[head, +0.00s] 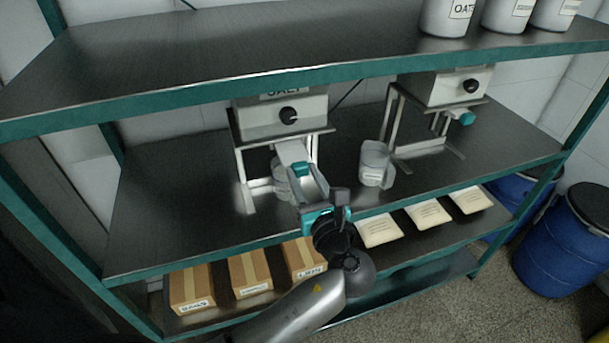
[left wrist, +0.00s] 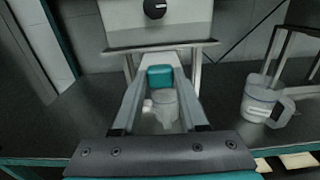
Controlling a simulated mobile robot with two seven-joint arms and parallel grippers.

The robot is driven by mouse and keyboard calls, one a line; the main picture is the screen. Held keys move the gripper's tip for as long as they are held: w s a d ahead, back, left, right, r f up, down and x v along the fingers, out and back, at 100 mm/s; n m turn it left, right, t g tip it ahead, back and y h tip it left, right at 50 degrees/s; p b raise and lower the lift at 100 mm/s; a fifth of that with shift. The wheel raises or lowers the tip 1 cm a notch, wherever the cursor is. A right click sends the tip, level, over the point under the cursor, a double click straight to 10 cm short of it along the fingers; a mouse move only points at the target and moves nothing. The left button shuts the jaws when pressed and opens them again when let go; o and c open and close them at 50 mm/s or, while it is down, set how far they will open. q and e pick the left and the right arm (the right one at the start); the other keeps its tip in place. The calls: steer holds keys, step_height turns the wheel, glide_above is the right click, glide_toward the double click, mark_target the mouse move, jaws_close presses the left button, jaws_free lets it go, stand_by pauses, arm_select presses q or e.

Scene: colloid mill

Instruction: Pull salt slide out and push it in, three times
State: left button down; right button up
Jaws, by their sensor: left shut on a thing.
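The salt dispenser (head: 283,118) is a grey box with a black knob, on a metal stand on the middle shelf. Its slide (head: 291,151) is a pale bar sticking out of the front towards me, ending in a teal handle (head: 302,169). My left gripper (head: 306,171) is shut on this handle, its long grey fingers on either side. The left wrist view shows the teal handle (left wrist: 160,77) between the fingertips, with part of the slide hidden behind it. A clear jug (left wrist: 166,108) stands below the slide, partly hidden by my fingers. My right gripper is out of view.
To the right stands a second dispenser (head: 447,87) with a teal handle (head: 467,118) and a measuring jug (head: 375,163) beside it. The upper shelf edge (head: 180,99) runs above my left gripper. Boxes (head: 250,274) and bags (head: 428,213) lie on the shelf below.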

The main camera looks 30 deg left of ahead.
mark_target(297, 160)
arm_select(q)
steer(key=p+x, duration=0.1)
steer(key=x, duration=0.4)
steer(key=shift+s+d+r, duration=0.1)
steer(key=shift+d, duration=0.05)
steer(key=shift+c, duration=2.2)
jaws_free()
steer(key=b+v, duration=0.1)
steer(key=v, duration=1.4)
